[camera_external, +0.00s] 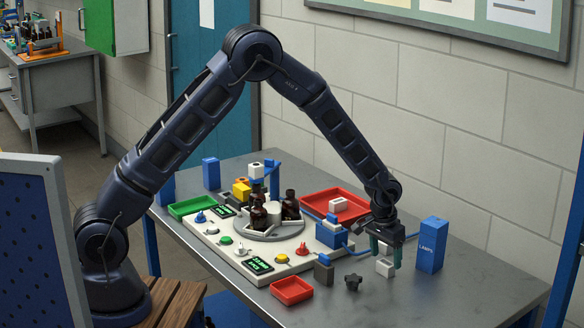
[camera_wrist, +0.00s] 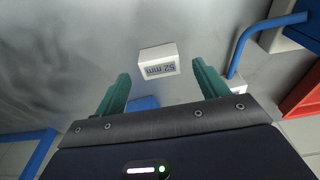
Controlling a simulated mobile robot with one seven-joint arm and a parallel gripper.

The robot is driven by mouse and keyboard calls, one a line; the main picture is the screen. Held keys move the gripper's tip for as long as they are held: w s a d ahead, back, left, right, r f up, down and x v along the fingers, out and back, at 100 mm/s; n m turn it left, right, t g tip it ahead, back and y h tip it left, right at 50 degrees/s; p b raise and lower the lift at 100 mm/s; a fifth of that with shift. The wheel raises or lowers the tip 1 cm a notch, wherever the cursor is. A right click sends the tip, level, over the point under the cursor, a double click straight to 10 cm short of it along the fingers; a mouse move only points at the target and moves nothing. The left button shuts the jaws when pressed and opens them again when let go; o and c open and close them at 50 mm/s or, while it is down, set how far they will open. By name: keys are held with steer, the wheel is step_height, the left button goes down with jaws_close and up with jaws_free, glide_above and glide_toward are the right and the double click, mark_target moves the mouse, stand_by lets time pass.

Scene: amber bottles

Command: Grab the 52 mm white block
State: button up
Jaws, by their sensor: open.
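The white block (camera_wrist: 159,60) carries a dark "52 mm" label, which appears upside down in the wrist view. It rests on the grey metal table, centred ahead of my gripper's two green fingertips (camera_wrist: 161,70). The fingers are spread wide and nothing is held. In the external view my gripper (camera_external: 386,257) points down near the table's right side, and a white block (camera_external: 385,269) shows between and just below its fingers. The fingers partly cover that block, and its label cannot be read there.
A blue "LABPS"-like box (camera_external: 431,245) stands right of my gripper. A larger red tray (camera_external: 313,198) is behind. The front-right table is clear.

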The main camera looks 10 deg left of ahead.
mark_target(386, 263)
steer(key=f, duration=0.3)
steer(key=shift+w+d+f, duration=0.2)
steer(key=shift+c, duration=0.4)
steer(key=c, duration=1)
